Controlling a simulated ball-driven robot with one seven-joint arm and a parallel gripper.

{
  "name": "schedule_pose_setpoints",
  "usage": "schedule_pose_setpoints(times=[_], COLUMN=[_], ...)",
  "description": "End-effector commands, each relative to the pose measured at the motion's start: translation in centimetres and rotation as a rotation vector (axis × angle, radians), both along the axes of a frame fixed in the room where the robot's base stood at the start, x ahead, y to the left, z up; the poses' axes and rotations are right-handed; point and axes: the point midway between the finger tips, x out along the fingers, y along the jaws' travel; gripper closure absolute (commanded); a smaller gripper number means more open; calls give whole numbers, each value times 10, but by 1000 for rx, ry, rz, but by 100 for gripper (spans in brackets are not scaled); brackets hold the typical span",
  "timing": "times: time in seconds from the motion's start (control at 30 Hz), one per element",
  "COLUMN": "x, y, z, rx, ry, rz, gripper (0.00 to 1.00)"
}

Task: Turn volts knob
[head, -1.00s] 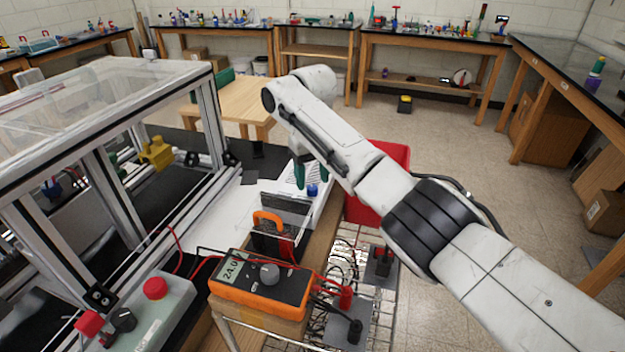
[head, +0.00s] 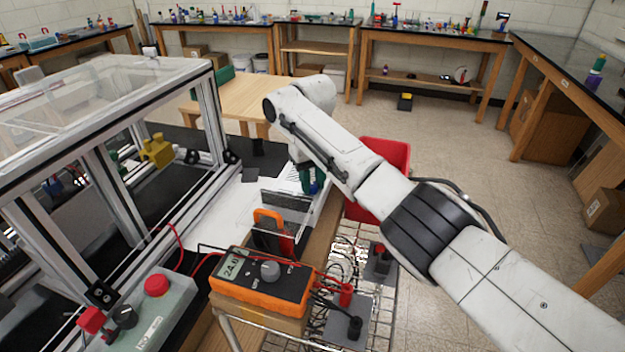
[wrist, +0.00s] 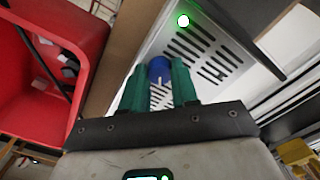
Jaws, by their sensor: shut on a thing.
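A round blue knob (wrist: 160,69) sits on a white slotted panel (wrist: 208,55) in the wrist view. A green light glows on that panel. My gripper (wrist: 163,80) has two green fingers, one on each side of the knob, shut on it. In the head view my gripper (head: 311,178) is at the white unit behind the multimeter, and its fingers mostly hide the knob. No label on the knob can be read. The orange multimeter (head: 262,290) shows a reading near 24 on its display.
A red bin (head: 388,153) stands just right of the unit, also seen in the wrist view (wrist: 22,95). A clear-panelled extrusion frame (head: 115,125) is at the left. A control box with a red button (head: 156,286), an orange clamp (head: 266,217) and cables lie in front.

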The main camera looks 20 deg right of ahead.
Motion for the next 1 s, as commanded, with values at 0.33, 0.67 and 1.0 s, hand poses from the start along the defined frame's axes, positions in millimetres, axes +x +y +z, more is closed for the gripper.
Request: schedule_pose_setpoints(times=[0.33,0.67,1.0], x=[0,0,1], y=[0,1,0], z=[1,1,1], rx=[0,1,0], ry=[-1,0,-1], rz=[12,169,479], gripper=[100,100,100])
